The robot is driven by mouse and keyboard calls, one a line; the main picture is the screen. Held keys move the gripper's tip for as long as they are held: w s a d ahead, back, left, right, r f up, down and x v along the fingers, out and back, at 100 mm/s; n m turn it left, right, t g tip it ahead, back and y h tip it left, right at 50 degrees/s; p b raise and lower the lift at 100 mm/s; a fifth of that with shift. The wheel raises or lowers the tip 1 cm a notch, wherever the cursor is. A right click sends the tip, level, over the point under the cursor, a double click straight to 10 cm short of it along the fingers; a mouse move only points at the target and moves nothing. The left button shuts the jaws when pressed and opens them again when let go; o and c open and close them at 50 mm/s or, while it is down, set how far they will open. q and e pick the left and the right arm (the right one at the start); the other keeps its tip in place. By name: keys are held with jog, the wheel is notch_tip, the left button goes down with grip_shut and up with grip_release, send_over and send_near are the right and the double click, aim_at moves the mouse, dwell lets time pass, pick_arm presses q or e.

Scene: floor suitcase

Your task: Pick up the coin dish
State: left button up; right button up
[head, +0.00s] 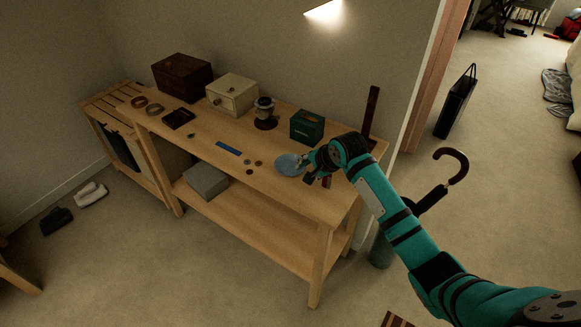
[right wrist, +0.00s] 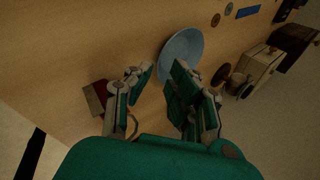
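The coin dish is a shallow light-blue round dish (head: 287,165) on the wooden bench top, near its front right part. In the right wrist view the dish (right wrist: 183,50) lies just beyond my fingertips, partly hidden by one finger. My right gripper (head: 314,169) is at the dish's right side, low over the bench top. In the right wrist view its fingers (right wrist: 163,72) are apart with nothing held between them. One finger overlaps the dish's rim in the picture; I cannot tell whether it touches. My left gripper is not in view.
Several small coins (head: 258,163) and a blue strip (head: 228,148) lie left of the dish. A green box (head: 306,127) stands behind it. A dark red item (right wrist: 96,97) lies beside my right gripper. An umbrella (head: 452,168) stands right of the bench (head: 285,190).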

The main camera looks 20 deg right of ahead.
aim_at(299, 173)
jog(key=x, duration=0.4)
jog(key=shift+w+a+f, duration=0.25)
jog(key=shift+a, duration=0.1)
grip_shut()
